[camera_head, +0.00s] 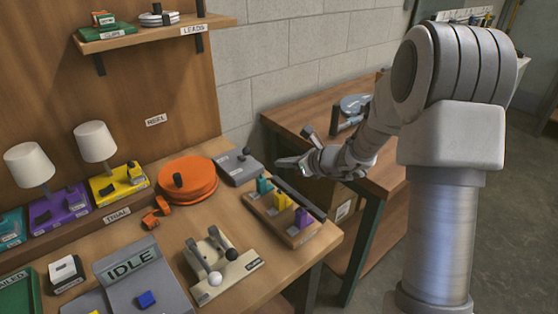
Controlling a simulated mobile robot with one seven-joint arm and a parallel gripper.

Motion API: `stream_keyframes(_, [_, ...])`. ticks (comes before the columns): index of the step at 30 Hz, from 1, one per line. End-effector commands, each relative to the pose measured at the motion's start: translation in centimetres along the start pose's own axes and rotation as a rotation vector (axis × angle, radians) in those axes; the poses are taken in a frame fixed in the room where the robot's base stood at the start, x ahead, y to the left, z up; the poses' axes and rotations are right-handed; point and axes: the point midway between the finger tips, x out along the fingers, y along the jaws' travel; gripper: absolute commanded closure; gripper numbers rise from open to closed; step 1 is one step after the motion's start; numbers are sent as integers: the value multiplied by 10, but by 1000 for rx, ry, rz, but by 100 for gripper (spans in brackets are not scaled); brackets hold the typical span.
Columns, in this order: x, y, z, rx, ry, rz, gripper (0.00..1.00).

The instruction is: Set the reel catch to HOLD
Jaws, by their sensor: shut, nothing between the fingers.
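The orange reel (190,184), a round disc with a dark knob on top, lies on the bench below a wall label that reads REEL (156,120). Just right of it is a grey box (236,171) with a small dark lever (246,151), which looks like the reel catch. Its markings are too small to read, so I cannot tell its setting. My gripper (281,162) is shut and empty, pointing left, to the right of the grey box and apart from it in the picture.
A wooden block (307,232) with teal, yellow and purple pieces stands in front of my gripper, with a dark bar along its back. A cream lever unit (238,268), an IDLE panel (165,290) and lamps (97,143) share the bench. Another bench (300,111) is behind.

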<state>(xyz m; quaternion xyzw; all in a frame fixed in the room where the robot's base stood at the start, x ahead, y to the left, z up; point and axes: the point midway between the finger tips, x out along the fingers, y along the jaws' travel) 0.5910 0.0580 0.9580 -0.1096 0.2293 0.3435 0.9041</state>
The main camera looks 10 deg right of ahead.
Motion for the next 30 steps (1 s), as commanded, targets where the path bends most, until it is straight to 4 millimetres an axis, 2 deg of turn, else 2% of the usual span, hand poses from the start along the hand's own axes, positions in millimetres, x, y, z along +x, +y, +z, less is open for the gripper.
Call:
stream_keyframes(3, [28,2,-2,0,0,4,100])
stream_keyframes(11, [82,1,-1,-1,0,3,100])
stream_keyframes(13, [88,1,12,-4,-2,2,100])
stream_keyframes(18, [101,0,25,-1,-1,1,100])
stream_keyframes(30, [105,0,28,0,0,0,100])
